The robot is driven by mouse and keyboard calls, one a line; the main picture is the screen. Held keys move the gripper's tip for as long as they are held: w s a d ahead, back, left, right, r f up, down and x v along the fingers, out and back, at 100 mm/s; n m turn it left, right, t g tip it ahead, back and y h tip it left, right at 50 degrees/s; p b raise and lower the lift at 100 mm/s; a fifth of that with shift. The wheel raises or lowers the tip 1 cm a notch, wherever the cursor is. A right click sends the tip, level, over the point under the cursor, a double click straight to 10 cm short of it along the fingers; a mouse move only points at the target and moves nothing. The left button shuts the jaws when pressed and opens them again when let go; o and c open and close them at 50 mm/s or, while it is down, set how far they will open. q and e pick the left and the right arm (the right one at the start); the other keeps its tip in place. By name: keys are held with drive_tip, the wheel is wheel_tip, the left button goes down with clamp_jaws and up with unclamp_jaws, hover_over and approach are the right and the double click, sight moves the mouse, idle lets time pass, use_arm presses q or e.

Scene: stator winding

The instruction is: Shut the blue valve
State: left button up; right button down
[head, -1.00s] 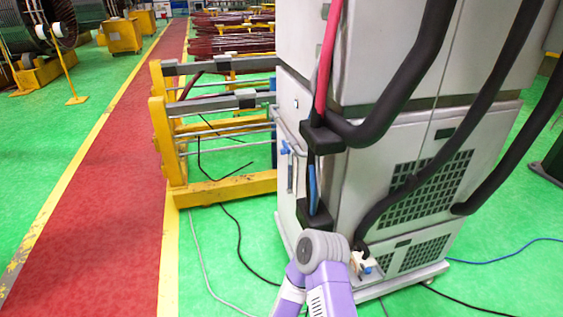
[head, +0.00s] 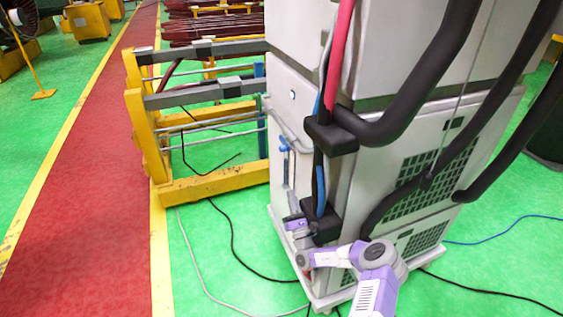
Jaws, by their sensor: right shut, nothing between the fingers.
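The blue valve (head: 284,146) is a small blue fitting high on the left side face of the grey cabinet (head: 400,150), above a narrow vertical tube. My right arm rises from the bottom, with its forearm across the cabinet's lower corner. My right gripper (head: 293,203) points upward beside the left face, below the valve and apart from it. It is shut and empty; its fingertips are small in the picture. My left gripper is not in view.
Thick black hoses (head: 430,70) and a red hose (head: 337,55) run down the cabinet's front. A black hose bracket (head: 330,137) juts from its corner. A yellow metal frame (head: 205,184) stands to the left. Cables lie on the green floor.

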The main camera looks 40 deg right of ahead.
idle(0.3)
drive_tip(key=s+r+b+x, duration=0.1)
drive_tip(key=r+b+x, duration=0.1)
drive_tip(key=x, duration=1)
drive_tip(key=shift+r+b, duration=0.4)
drive_tip(key=shift+b, duration=0.2)
drive_tip(key=shift+a+r, duration=0.1)
drive_tip(key=shift+a, duration=0.05)
